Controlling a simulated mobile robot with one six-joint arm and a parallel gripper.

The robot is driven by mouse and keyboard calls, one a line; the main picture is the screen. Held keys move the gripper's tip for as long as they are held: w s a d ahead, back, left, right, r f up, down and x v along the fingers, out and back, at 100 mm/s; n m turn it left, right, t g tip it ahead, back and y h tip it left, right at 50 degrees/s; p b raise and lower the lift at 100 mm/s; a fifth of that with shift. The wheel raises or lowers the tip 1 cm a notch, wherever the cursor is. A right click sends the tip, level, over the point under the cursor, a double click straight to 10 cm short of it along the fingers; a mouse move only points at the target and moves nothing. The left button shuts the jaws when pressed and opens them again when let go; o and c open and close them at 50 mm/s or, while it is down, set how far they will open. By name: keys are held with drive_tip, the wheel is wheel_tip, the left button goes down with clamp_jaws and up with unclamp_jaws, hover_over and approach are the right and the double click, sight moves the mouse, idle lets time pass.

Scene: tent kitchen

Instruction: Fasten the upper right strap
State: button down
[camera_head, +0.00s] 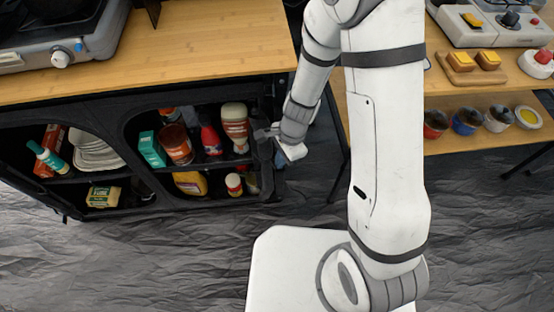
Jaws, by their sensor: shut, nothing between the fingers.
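A black fabric storage cabinet (140,196) with open compartments stands under the wooden counter at the left. No strap can be made out clearly; dark fabric at the cabinet's right edge blends together, and my arm covers part of it. My gripper (264,133) is at the right edge of the upper right compartment, with its fingers pointing left towards the cabinet. It is shut and holds nothing. I cannot tell whether it touches the fabric.
The wooden counter (205,45) overhangs the cabinet. A shelf with several bowls (467,121) stands at the right. Dark crumpled floor (150,260) is clear in front.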

drive_tip(key=shift+a, duration=0.6)
drive_tip(key=shift+w, duration=0.1)
